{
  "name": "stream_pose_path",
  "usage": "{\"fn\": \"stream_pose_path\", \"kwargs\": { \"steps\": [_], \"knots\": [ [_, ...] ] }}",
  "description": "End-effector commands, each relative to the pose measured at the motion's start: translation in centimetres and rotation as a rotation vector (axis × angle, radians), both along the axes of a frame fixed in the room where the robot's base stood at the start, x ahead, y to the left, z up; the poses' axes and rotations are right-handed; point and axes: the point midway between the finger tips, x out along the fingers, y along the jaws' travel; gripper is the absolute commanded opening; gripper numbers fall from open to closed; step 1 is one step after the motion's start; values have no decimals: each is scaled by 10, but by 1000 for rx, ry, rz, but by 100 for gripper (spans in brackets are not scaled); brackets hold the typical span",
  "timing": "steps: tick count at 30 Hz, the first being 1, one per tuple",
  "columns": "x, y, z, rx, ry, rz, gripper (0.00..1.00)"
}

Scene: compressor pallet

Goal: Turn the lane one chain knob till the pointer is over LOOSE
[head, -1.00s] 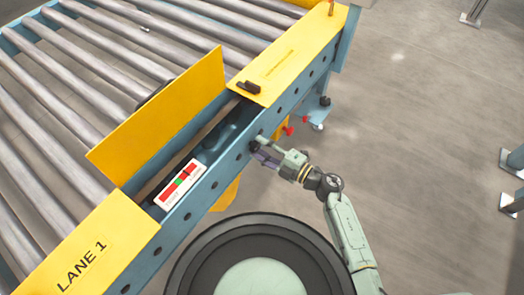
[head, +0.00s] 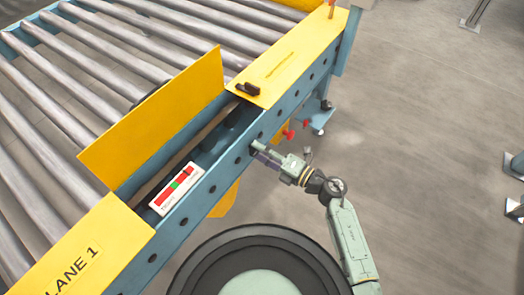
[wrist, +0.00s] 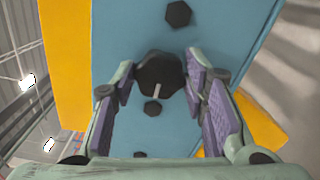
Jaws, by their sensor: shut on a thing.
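The chain knob (wrist: 159,74) is black and many-sided, with a pale line on its face, on the blue side rail. My gripper (wrist: 160,82) is shut on it, with a purple pad at either side. In the head view my gripper (head: 259,149) reaches the rail from the right and hides most of the knob.
The yellow cover (head: 155,118) stands raised beside the slot. A yellow plate marked LANE 1 (head: 85,262) lies at the lower left, and rollers (head: 60,105) fill the upper left. Red knobs (head: 289,134) show below the rail. The floor at right is mostly clear.

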Motion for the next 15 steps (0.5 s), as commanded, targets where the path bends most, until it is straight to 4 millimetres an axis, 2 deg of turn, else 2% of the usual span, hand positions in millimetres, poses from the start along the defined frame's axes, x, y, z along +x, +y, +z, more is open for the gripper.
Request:
{"fn": "stream_pose_path", "kwargs": {
  "steps": [9, 10, 15],
  "knots": [
    [-1, 1, 0, -1, 0, 5, 12],
    [-1, 1, 0, -1, 0, 5, 40],
    [-1, 1, 0, -1, 0, 3, 52]
  ]
}}
